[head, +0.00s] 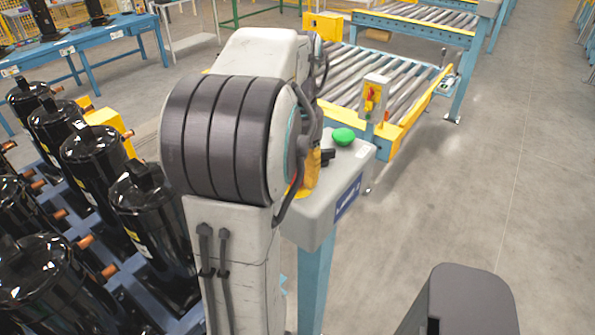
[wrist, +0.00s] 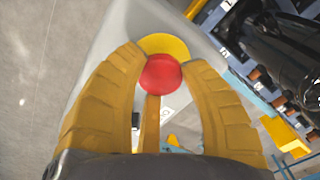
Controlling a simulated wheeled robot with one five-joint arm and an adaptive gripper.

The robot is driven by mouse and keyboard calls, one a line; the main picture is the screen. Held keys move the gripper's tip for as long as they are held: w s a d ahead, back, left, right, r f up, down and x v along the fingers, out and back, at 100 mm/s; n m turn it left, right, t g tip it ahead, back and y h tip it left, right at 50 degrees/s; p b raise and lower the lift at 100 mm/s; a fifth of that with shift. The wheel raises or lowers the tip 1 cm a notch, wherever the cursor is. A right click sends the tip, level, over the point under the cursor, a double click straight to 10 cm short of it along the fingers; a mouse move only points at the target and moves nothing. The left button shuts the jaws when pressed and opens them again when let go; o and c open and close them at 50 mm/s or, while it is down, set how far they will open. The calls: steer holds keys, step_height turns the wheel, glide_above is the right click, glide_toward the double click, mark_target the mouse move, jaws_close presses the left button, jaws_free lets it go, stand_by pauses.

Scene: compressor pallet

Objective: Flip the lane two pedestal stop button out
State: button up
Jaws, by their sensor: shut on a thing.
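The red stop button (wrist: 161,74) sits on a yellow round base (wrist: 166,45) on the pale top of the pedestal. My gripper (wrist: 164,66) is shut on the red button, with its yellow fingers to either side of it. In the head view the grey pedestal (head: 318,222) stands just right of my arm. It carries a green button (head: 343,136) and a blue label too small to read. In that view my arm hides the red button, and only a bit of my yellow gripper shows beside the pedestal top.
Several black compressors (head: 88,160) with copper stubs stand on a blue pallet close at left. A roller conveyor (head: 362,80) with a small red-and-yellow control box (head: 374,97) lies behind the pedestal. The grey floor at right is clear.

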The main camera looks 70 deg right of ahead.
steer(key=c, duration=0.4)
steer(key=shift+r+p, duration=0.65)
steer(key=shift+p, duration=0.05)
steer(key=o, duration=1.3)
steer(key=shift+r, duration=0.1)
steer(key=shift+r, duration=5.85)
